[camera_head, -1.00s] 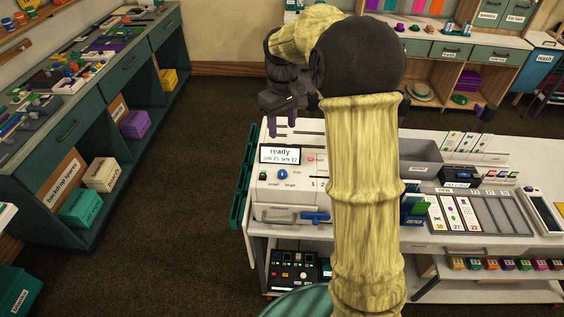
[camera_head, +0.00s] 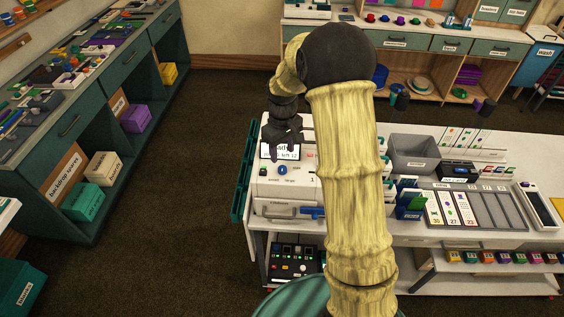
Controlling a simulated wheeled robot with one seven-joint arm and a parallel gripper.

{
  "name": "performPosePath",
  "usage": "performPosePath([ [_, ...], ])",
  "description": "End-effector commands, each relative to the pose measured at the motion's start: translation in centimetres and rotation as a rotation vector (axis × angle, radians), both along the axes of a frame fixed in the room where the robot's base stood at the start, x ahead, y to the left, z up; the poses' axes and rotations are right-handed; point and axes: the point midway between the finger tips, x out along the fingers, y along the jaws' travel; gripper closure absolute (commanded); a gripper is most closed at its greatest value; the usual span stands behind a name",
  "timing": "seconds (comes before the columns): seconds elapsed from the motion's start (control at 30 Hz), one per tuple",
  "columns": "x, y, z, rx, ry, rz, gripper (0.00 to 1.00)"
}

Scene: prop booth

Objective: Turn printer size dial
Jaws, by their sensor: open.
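The printer (camera_head: 282,190) is a white box at the left end of the white counter. Its blue size dial (camera_head: 282,169) sits on the sloped front face, between the "small" and "large" labels. The small screen above it is partly covered by my gripper. My gripper (camera_head: 283,157) is dark, points down and is open and empty. In this view its fingers lie just above the dial, in front of the screen. I cannot tell whether they touch the printer. My arm hides the printer's right side.
A blue handle (camera_head: 312,213) shows low on the printer's front. A grey bin (camera_head: 413,152) and a card tray (camera_head: 476,210) stand to the right on the counter. A dark green rack (camera_head: 243,172) hangs at the counter's left end. The brown floor to the left is clear.

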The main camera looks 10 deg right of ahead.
Motion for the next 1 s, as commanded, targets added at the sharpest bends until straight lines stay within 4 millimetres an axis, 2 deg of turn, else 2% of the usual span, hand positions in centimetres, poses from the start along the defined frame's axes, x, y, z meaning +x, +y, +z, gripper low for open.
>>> performPosePath([
  [0.2, -0.2, 0.0, -3.8, 0.000, 0.006, 0.000, 0.51],
  [0.4, -0.1, 0.0, -6.2, 0.000, 0.002, -0.001, 0.51],
  [0.77, 0.0, 0.0, -6.8, 0.000, 0.000, 0.000, 0.51],
  [0.9, 0.0, 0.0, -6.8, 0.000, 0.000, 0.000, 0.79],
  [1.0, 0.0, 0.0, -6.8, 0.000, 0.000, 0.000, 0.96],
])
